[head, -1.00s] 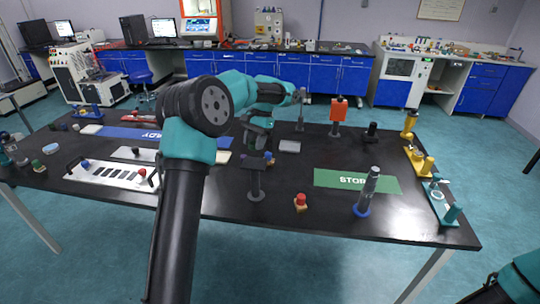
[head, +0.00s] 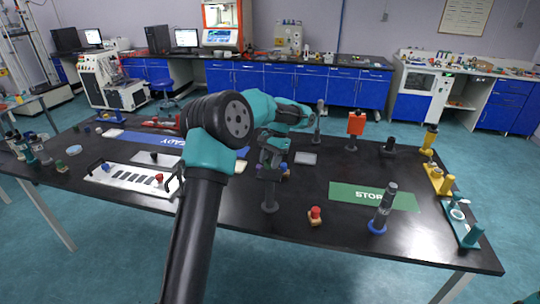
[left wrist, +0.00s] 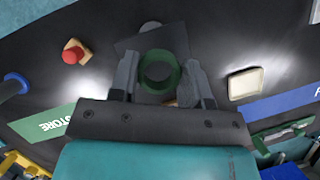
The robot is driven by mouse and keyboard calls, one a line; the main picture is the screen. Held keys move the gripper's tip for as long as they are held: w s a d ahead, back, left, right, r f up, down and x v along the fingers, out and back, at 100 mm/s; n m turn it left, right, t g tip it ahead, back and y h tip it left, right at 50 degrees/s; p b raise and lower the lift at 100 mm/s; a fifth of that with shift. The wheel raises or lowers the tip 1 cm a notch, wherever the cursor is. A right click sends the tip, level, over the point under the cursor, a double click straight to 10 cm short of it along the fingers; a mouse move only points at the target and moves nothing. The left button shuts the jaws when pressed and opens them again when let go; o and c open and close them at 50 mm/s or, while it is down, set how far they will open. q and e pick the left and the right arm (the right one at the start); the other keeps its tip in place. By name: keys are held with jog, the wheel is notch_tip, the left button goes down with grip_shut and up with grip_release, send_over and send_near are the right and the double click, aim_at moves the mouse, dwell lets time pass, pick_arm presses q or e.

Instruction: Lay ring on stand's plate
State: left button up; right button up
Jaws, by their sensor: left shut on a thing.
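A dark green ring (left wrist: 160,72) sits between the fingers of my left gripper (left wrist: 165,84) in the left wrist view. The fingers are shut on its sides. The stand's dark square plate (left wrist: 135,45) shows beneath and around the ring. I cannot tell whether the ring touches the plate. In the head view my left gripper (head: 270,163) is right over the top of the stand (head: 269,195), a dark post on a round base. The ring is too small and hidden to make out there. My right gripper is not in view.
A red button on a tan block (head: 315,215) is right of the stand. A blue-based post (head: 380,212) stands by the green STORE mat (head: 350,195). The front of the table is clear.

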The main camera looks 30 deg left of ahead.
aim_at(269, 175)
pick_arm(q)
jog(key=shift+f, duration=1.1)
jog(key=shift+f, duration=0.6)
jog(key=o, duration=1)
jog(key=shift+d+f, duration=0.1)
jog(key=shift+f, duration=0.15)
jog(key=shift+c, duration=0.2)
jog(key=a+v, duration=0.1)
jog(key=v, duration=1.7)
jog(key=shift+s+d, duration=0.25)
jog(key=shift+d, duration=0.1)
jog(key=shift+r, duration=0.15)
